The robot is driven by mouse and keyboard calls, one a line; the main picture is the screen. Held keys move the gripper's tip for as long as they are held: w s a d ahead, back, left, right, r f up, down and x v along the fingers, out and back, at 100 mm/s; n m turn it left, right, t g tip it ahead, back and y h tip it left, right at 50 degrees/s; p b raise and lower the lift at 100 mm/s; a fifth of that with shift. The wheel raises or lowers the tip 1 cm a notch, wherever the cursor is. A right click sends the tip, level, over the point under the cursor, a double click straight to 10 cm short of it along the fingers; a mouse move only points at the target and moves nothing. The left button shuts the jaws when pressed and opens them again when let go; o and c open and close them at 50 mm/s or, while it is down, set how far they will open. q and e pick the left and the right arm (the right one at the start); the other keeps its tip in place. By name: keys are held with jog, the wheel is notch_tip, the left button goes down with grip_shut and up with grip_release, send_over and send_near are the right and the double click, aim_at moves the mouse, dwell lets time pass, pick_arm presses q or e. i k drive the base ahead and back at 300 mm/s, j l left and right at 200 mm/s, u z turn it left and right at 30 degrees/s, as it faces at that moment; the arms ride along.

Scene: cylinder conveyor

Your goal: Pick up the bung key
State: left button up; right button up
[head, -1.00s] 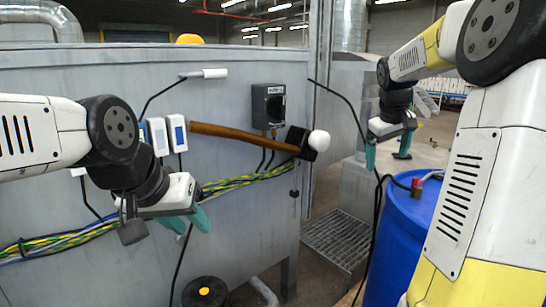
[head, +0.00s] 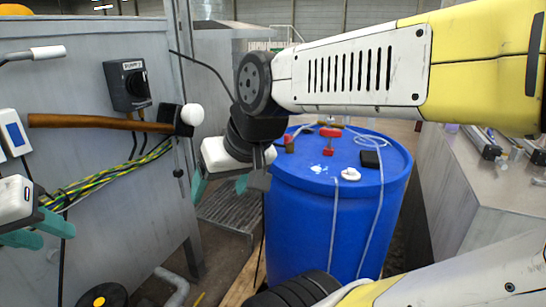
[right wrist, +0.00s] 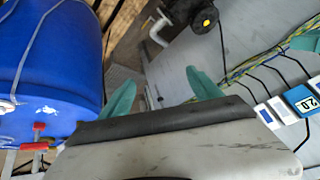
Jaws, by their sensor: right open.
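A red T-shaped piece (head: 331,138), which looks like the bung key, stands on top of the blue drum (head: 320,215). In the right wrist view red parts (right wrist: 38,140) show at the drum's lower edge; I cannot tell whether they are the same piece. My right gripper (head: 220,190) is open and empty, pointing down just left of the drum. Its teal fingers (right wrist: 160,78) stand apart in the right wrist view, with nothing between them. My left gripper (head: 38,232) is at the left edge, partly cut off; its fingers look apart and empty.
A dark red fitting (head: 289,144), a black block (head: 370,159) and a white cap with a hose (head: 350,174) are on the drum top. A metal bench (head: 490,200) stands at the right.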

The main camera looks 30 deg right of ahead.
aim_at(329, 151)
jog(key=z, duration=1.8)
